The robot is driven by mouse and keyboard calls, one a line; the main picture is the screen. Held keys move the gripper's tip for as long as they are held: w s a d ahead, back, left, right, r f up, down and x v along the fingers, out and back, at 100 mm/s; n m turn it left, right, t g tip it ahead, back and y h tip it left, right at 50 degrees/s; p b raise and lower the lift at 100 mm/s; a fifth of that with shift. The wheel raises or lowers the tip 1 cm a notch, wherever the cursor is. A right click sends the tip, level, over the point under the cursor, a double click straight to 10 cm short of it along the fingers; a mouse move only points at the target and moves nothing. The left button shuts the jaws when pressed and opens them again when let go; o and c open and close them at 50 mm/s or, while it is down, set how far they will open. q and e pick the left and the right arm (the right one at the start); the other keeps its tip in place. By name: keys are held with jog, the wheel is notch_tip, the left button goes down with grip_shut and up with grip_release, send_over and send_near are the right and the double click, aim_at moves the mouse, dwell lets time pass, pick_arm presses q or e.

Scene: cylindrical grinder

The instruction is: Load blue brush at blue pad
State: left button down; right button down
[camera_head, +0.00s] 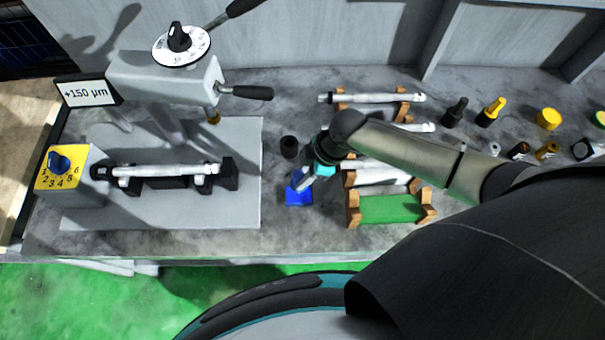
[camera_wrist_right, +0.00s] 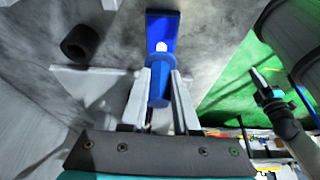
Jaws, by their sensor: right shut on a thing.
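My right gripper (camera_head: 303,182) is shut on the blue brush (camera_wrist_right: 158,85), gripping its blue body between two pale fingers in the right wrist view (camera_wrist_right: 160,82). The brush's white end (camera_wrist_right: 161,46) points at the blue pad (camera_wrist_right: 162,27) and overlaps it in that view; I cannot tell whether it touches. In the head view the blue pad (camera_head: 299,198) lies flat on the grey bench, partly covered by the gripper. A dark, teal-ringed end of what looks like my left arm (camera_wrist_right: 272,98) shows over the green floor; its jaw state is unclear.
A black cylinder (camera_head: 289,147) stands close behind the pad. Wooden racks with shafts and a green pad (camera_head: 390,209) stand to the right. The gauge plate (camera_head: 248,190) with a shaft on supports is at the left. Knobs and cups stand farther right.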

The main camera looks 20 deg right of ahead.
jog(key=shift+r+p, duration=1.85)
jog(key=shift+r, duration=0.3)
jog(key=shift+w, duration=0.1)
